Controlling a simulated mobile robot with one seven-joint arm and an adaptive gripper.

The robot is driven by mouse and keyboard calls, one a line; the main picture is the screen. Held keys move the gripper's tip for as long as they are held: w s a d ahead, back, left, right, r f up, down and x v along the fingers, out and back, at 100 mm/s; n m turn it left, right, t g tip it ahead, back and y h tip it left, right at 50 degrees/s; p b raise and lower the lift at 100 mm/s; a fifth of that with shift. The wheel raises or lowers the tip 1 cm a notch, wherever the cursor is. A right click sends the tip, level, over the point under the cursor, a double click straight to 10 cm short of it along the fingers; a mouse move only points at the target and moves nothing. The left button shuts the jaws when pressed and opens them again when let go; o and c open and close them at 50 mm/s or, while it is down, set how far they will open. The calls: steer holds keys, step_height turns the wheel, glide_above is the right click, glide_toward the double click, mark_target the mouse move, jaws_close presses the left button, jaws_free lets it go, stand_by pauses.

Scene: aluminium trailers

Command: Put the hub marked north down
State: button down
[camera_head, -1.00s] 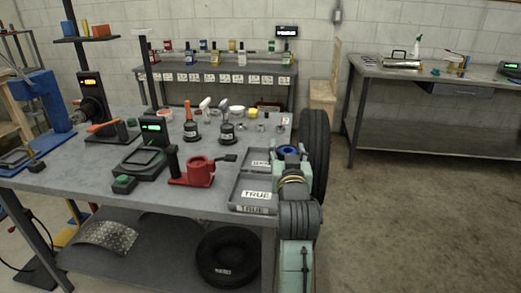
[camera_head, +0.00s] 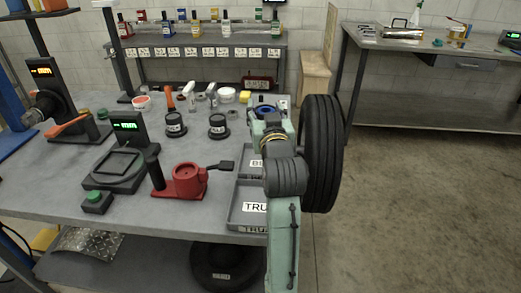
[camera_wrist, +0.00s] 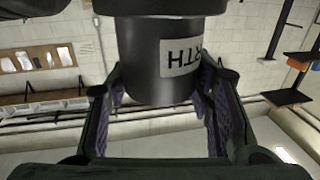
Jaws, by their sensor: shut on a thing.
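In the wrist view my gripper (camera_wrist: 163,105) is shut on a black cylindrical hub (camera_wrist: 145,70), its fingers on either side. In the head view my arm hides the gripper and the held hub. Two other black hubs with small labels, a left one (camera_head: 174,126) and a right one (camera_head: 218,128), stand on the grey workbench (camera_head: 60,185); their words are too small to read. A grey tray marked TRUE (camera_head: 246,222) lies at the bench's right edge, partly behind my arm.
Behind that tray is a second grey tray (camera_head: 247,165), its label partly covered. A red fixture (camera_head: 187,182) and a scale with a green display (camera_head: 118,172) stand left of them. A large black tyre (camera_head: 322,150) stands upright right of the bench. The floor farther right is clear.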

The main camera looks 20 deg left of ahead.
steer(key=shift+w+a+r, duration=0.1)
steer(key=shift+w, duration=0.05)
steer(key=shift+w+f, duration=0.1)
steer(key=shift+f, duration=0.1)
step_height(320, 180, down, 9)
steer(key=b, duration=0.8)
steer(key=shift+f+b, duration=0.2)
steer(key=shift+b, duration=0.2)
steer(key=shift+f+b, duration=0.3)
steer(key=shift+f, duration=0.25)
steer(key=shift+f, duration=0.1)
steer(key=c, duration=0.8)
jaws_free()
steer(key=shift+o, duration=0.2)
